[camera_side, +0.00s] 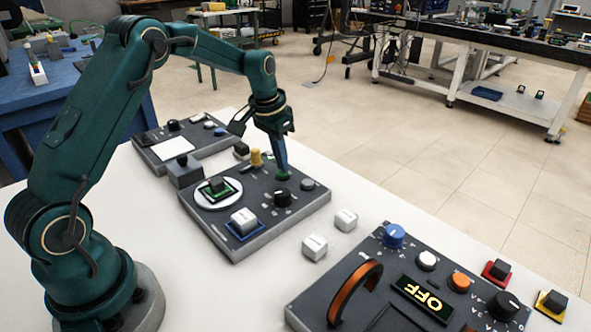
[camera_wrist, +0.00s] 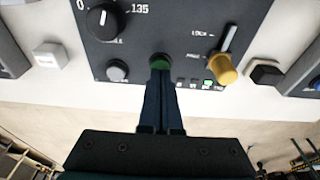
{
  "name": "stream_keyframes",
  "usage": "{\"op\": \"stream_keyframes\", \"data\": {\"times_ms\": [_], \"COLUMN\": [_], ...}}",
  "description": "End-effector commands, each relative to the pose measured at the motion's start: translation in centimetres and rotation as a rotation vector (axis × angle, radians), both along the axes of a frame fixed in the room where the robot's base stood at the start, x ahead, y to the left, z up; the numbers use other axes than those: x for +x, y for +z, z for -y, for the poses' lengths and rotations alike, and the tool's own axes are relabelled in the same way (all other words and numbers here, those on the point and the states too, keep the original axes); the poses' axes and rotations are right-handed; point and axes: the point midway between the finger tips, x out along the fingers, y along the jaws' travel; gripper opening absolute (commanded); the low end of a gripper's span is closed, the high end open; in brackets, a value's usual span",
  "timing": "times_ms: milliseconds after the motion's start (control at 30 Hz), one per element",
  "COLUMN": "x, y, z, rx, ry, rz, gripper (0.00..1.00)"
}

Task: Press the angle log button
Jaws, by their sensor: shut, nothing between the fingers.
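The middle dark panel (camera_side: 240,239) lies on the white table and also shows in the wrist view (camera_wrist: 165,28). My gripper (camera_side: 283,171) is shut and empty, pointing down at a green round button on this panel. In the wrist view the fingertips (camera_wrist: 160,70) overlap the near part of the green button (camera_wrist: 160,59); I cannot tell how far it is pressed. A black angle knob (camera_wrist: 102,20) with marks 0 and 135 and a grey round button (camera_wrist: 117,70) sit beside it. No label naming the angle log button is readable.
A yellow-topped lever (camera_wrist: 222,68) stands close to the gripper, with a small lit green indicator (camera_wrist: 208,84) beside it. White blocks (camera_side: 314,246) lie on the table. Another panel (camera_side: 310,300) with an orange arch and OFF display is in front.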

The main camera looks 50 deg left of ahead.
Motion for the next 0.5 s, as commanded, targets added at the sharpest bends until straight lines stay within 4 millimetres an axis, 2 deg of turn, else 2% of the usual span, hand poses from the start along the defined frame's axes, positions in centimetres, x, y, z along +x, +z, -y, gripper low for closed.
{"op": "stream_keyframes", "data": {"times_ms": [500], "x": [0.1], "y": [5.0], "z": [0.0], "rx": [0.001], "ry": [0.0], "rz": [0.003], "gripper": [0.0]}}
